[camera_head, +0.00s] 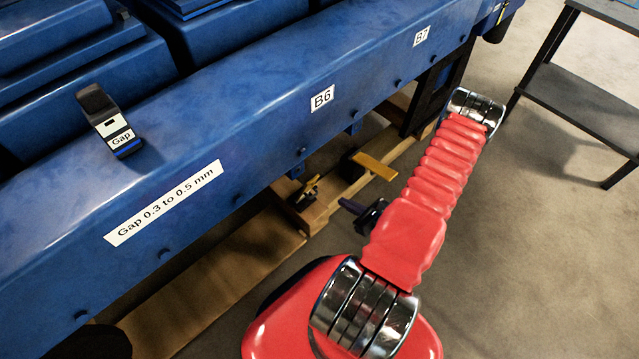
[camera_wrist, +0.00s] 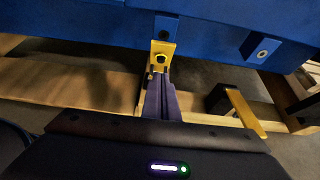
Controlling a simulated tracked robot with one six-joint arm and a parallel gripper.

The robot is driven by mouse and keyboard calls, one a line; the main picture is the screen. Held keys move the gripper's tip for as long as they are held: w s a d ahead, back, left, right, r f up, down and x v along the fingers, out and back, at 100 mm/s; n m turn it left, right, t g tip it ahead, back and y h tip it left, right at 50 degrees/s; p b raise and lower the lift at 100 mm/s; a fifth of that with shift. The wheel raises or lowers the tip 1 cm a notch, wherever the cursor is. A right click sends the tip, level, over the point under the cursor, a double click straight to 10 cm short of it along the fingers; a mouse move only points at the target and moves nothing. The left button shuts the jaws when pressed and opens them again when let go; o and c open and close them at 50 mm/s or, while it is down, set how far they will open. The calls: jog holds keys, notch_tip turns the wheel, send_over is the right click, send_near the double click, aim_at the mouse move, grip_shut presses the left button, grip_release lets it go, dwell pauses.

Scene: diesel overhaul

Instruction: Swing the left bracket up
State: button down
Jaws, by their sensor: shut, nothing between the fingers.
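The left bracket (camera_wrist: 161,50) is a small yellow plate with a dark bolt or hole. In the wrist view it stands upright against a blue tab under the blue engine side. It shows small and partly dark in the head view (camera_head: 309,187). My gripper (camera_wrist: 160,82) is shut and empty, its dark purple fingers just below the bracket's lower end; I cannot tell whether they touch. A second yellow bracket (camera_wrist: 243,108) to the right sticks out low from a black block, and it also shows in the head view (camera_head: 375,166).
The blue engine side (camera_head: 270,120) fills the left and carries labels and a black "Gap" tool (camera_head: 108,120). Another blue tab (camera_wrist: 262,48) hangs above the right bracket. Wooden beams (camera_wrist: 75,80) lie underneath. A dark table (camera_head: 580,100) stands far right, with open floor before it.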

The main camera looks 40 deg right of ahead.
dwell(0.4)
send_near(314, 181)
jog(key=w+f, duration=0.4)
jog(key=shift+w+a+r, duration=0.15)
jog(key=shift+w+r, duration=0.1)
jog(key=shift+w, duration=0.45)
dwell(0.4)
